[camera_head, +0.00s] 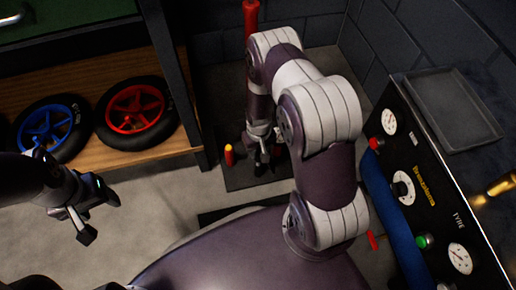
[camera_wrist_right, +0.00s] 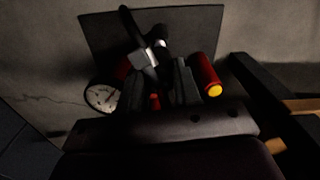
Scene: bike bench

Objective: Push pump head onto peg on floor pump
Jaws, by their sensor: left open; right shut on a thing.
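The floor pump shows in the head view as a red upright part (camera_head: 251,18) above a dark base plate (camera_head: 240,180), partly hidden by my right arm. A red peg with a yellow tip (camera_head: 229,155) stands at the left of the plate; it also shows in the right wrist view (camera_wrist_right: 206,72). My right gripper (camera_head: 263,155) is low over the plate, just right of the peg. In the right wrist view its fingers (camera_wrist_right: 160,92) are shut on the pump head, a black piece with a silver collar (camera_wrist_right: 149,58), apart from the peg. My left gripper (camera_head: 99,215) is open and empty.
A wooden shelf (camera_head: 60,80) with a blue wheel (camera_head: 45,128) and a red wheel (camera_head: 136,112) is at the left. A black panel with dials (camera_head: 425,190) and a grey tray (camera_head: 455,108) stand at the right. A round gauge (camera_wrist_right: 102,97) is beside my right gripper.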

